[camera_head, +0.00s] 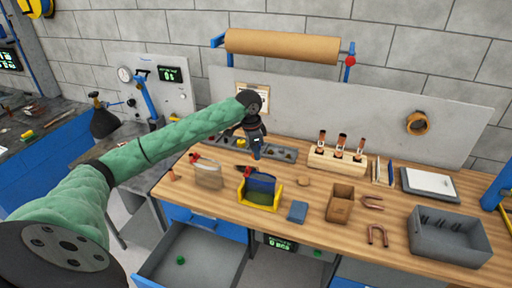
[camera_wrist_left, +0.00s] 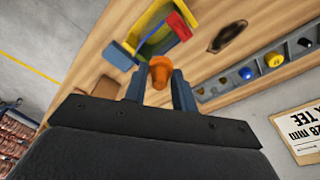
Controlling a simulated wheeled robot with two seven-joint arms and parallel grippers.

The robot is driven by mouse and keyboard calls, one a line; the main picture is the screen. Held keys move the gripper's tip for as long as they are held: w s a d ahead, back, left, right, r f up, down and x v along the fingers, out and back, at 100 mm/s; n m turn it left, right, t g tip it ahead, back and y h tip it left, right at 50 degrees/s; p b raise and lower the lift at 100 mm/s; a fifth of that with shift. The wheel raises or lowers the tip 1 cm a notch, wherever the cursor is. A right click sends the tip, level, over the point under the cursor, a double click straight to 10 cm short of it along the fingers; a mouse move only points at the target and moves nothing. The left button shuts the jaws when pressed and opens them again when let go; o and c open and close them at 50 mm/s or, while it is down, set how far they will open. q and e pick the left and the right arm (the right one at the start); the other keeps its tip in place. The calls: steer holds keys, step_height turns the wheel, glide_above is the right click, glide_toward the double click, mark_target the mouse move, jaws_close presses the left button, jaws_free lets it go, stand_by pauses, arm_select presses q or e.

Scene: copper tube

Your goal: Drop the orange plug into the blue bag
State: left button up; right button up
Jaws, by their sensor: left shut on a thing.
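The blue bag (camera_head: 262,183) hangs open in a yellow stand (camera_head: 264,206) on the workbench, left of the middle. In the left wrist view the yellow stand (camera_wrist_left: 150,22) and blue parts lie just beyond my fingertips. My left gripper (camera_head: 257,155) points down behind the bag, over the rear of the bench. In the left wrist view my left gripper (camera_wrist_left: 160,90) is shut on the orange plug (camera_wrist_left: 160,70), which sits between its blue-grey fingers. The plug is not distinguishable in the head view. My right gripper is not in view.
A grey rack (camera_head: 226,153) with coloured plugs lies behind the bag. A blue block (camera_head: 297,212), a wooden box (camera_head: 340,203) and a grey bin (camera_head: 450,236) stand to the right. A drawer (camera_head: 195,257) is open below the bench.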

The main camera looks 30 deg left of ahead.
arm_select(q)
steer(key=shift+f, duration=2.35)
steer(key=o, duration=1)
